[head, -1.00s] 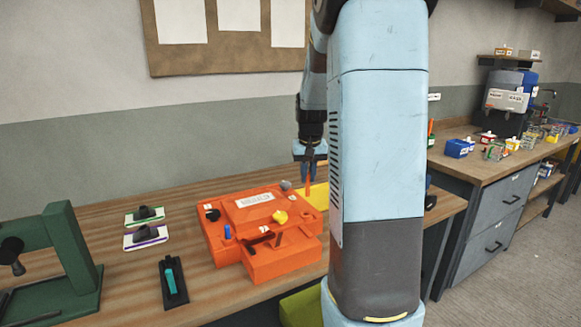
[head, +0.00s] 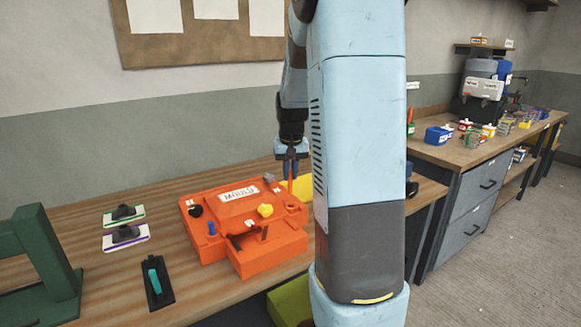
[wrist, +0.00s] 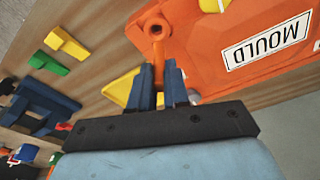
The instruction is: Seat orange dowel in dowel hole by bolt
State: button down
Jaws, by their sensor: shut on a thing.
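The orange mould (head: 218,224) sits on the wooden bench, with a white label on top; it also shows in the wrist view (wrist: 205,50). My gripper (head: 291,168) is above the mould's back right corner, shut on the slim orange dowel (head: 290,186). In the wrist view the dowel (wrist: 158,62) stands out between my dark fingers (wrist: 159,85). Its far end appears just beside or over a round hole (wrist: 156,29) in an orange lug of the mould. I cannot tell whether it touches. I cannot tell which fitting is the bolt.
On the mould are a yellow knob (head: 265,210), a blue peg (head: 211,228) and a grey knob (head: 269,177). A yellow object (head: 302,187) lies behind the dowel. Left are two floats (head: 126,236), a teal-handled tool (head: 155,280) and a green stand (head: 45,255).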

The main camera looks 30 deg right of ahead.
aim_at(291, 173)
jog(key=shift+f, duration=1.6)
jog(key=shift+s+d, duration=0.1)
dwell(0.6)
jog(key=shift+f, duration=2.95)
jog(key=c, duration=1)
grip_release()
jog(key=shift+c, duration=0.2)
